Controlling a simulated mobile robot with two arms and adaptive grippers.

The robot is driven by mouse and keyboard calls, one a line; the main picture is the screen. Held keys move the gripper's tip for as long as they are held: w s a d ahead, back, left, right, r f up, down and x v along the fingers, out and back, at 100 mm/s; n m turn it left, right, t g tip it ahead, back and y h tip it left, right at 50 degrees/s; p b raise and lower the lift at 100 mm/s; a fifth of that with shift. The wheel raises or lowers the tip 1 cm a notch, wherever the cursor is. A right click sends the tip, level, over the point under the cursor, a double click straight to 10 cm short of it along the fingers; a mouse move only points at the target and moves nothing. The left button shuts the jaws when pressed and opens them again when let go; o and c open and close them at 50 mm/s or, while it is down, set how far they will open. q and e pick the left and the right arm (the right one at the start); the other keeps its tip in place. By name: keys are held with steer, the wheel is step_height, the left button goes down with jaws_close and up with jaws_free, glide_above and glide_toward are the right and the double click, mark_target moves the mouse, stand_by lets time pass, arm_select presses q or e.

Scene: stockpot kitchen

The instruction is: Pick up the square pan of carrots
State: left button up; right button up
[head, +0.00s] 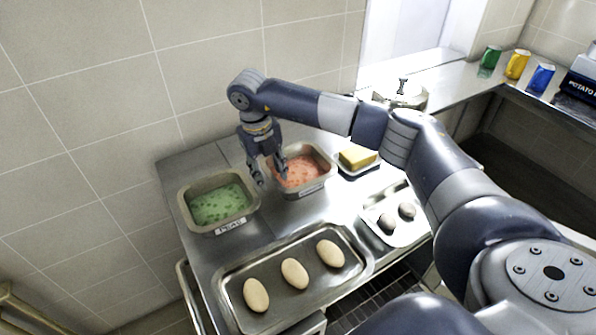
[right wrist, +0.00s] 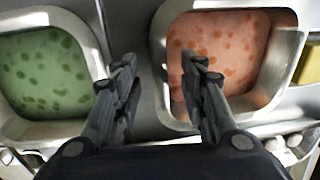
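The square pan of carrots (head: 325,160) is a metal pan with orange contents and dark orange spots, standing on the steel counter. It also shows at the upper right of the right wrist view (right wrist: 289,57). My right gripper (head: 271,181) points down at the pan's left side, open and empty. In the right wrist view (right wrist: 160,65) its right finger overlaps the orange contents and its left finger is over the gap between two pans. The pan's left rim is between the fingers; I cannot tell whether they touch it. My left gripper is not in view.
A green pan labelled peas (head: 186,205) stands close on the left. A yellow block (head: 358,158) on a dish is close on the right. A tray (head: 232,288) with three oval pale items lies in front, and a tray with two dark round items (head: 406,210) at right.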

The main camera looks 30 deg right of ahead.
steer(key=shift+d+f, duration=0.15)
steer(key=shift+f, duration=0.95)
jaws_close()
steer(key=shift+r, duration=0.1)
